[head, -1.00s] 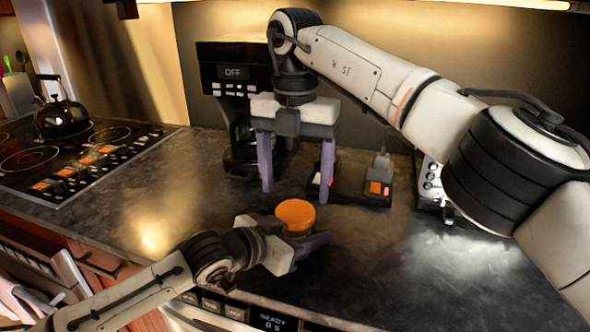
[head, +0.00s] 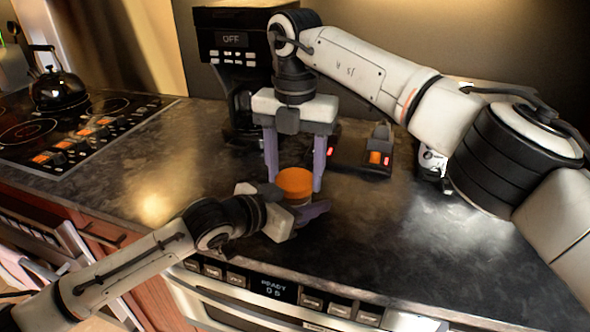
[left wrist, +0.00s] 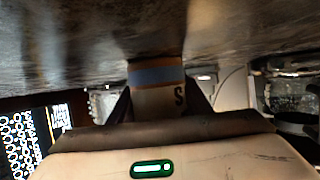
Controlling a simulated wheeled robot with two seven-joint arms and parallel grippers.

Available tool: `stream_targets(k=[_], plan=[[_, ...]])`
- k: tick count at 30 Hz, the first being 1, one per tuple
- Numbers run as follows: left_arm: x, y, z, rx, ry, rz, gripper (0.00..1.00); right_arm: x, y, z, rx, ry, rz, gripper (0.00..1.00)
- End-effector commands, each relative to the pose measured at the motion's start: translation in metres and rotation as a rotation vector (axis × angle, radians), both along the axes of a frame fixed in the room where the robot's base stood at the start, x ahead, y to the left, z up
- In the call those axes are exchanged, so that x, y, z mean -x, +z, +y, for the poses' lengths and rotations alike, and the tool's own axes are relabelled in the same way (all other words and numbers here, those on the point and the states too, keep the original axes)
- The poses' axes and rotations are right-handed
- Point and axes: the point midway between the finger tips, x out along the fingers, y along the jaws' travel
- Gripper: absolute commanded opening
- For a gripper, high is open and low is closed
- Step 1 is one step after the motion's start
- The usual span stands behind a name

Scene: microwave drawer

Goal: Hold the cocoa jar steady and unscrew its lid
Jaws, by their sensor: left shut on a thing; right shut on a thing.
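The cocoa jar stands on the dark counter near its front edge, with its orange lid (head: 295,182) on top. My left gripper (head: 297,206) comes in low from the left and is shut on the jar's body, which it largely hides in the head view. In the left wrist view the jar's body (left wrist: 156,92) sits between the dark fingers, pale with a blue band and a letter S; the lid is not visible there. My right gripper (head: 296,178) points straight down from above, its purple fingers on either side of the lid, shut on it.
A black coffee machine (head: 234,60) stands behind the right gripper. A dark device with orange and red lights (head: 362,158) lies behind and right of the jar. A kettle (head: 58,90) stands on the cooktop at left. The counter (head: 150,185) left of the jar is clear.

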Motion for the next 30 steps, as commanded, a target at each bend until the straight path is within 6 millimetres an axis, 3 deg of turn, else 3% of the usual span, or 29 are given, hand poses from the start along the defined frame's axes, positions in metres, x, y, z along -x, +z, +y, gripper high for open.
stream_targets(k=[10, 18, 19, 21, 22, 30], plan=[[0.0001, 0.0004, -0.0002, 0.0, 0.0, -0.001, 0.0, -0.0003, 0.0007, 0.0001, -0.001, 0.267, -0.001, 0.29], [0.0001, 0.0005, -0.0003, 0.0, -0.001, -0.001, 0.0, -0.0002, 0.0008, 0.0003, -0.001, 0.282, -0.001, 0.29], [0.0001, 0.0005, -0.0003, 0.0, -0.001, -0.001, 0.0, -0.0002, 0.0008, 0.0003, -0.001, 0.281, -0.001, 0.59], [0.0001, 0.0005, -0.0004, 0.0, -0.001, -0.001, 0.0, -0.0002, 0.0008, 0.0003, -0.001, 0.281, -0.001, 0.71], [0.0002, 0.0004, -0.0004, 0.0, -0.001, -0.001, 0.0, -0.0002, 0.0008, 0.0002, -0.001, 0.281, -0.001, 0.74], [0.0007, 0.0006, -0.0014, 0.001, -0.003, -0.001, 0.0, 0.0003, 0.0035, 0.002, -0.004, 0.282, -0.002, 0.74]])
